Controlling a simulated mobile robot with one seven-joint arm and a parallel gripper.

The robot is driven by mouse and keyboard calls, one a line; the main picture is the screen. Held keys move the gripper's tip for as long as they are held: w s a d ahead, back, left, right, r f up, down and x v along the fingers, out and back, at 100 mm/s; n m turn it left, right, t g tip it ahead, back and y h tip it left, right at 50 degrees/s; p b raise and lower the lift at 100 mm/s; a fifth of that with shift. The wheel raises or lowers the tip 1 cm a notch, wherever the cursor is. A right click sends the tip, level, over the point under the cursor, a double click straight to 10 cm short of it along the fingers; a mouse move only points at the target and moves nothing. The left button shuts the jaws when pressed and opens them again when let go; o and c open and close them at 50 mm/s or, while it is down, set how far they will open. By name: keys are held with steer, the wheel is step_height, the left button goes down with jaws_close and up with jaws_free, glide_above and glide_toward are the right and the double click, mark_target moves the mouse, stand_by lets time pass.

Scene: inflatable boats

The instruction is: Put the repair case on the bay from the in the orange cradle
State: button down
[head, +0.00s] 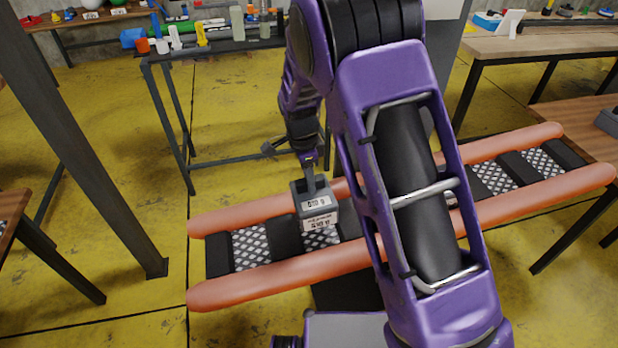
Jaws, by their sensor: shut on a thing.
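The repair case is a small grey box (315,205) with white labels on its front face. My gripper (311,178) is above it and shut on its top part. The orange cradle (300,286) has two long orange tubes with black cross slats and bays of pale mesh between them. The case is over the left half of the cradle, in front of the far tube. A mesh bay (320,240) shows just below the case; I cannot tell whether the case touches it. Another mesh bay (250,247) at the left is empty. My purple arm hides the cradle's middle.
A dark metal post (90,150) stands at the left. A bench (250,42) with bottles and tools is at the back. Wooden tables stand at the left edge and right (585,125). Yellow floor (240,120) is clear behind the cradle.

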mark_target(312, 197)
steer(key=shift+w+d+f+b, duration=0.1)
steer(key=shift+d+f+b, duration=0.1)
steer(key=shift+f+b, duration=1.2)
steer(key=shift+d+f+b, duration=0.15)
steer(key=shift+f+b, duration=0.4)
steer(key=shift+f, duration=1.5)
steer(key=shift+d+f, duration=0.1)
steer(key=shift+f, duration=1.1)
steer(key=c, duration=0.6)
jaws_free()
steer(key=shift+o, duration=0.2)
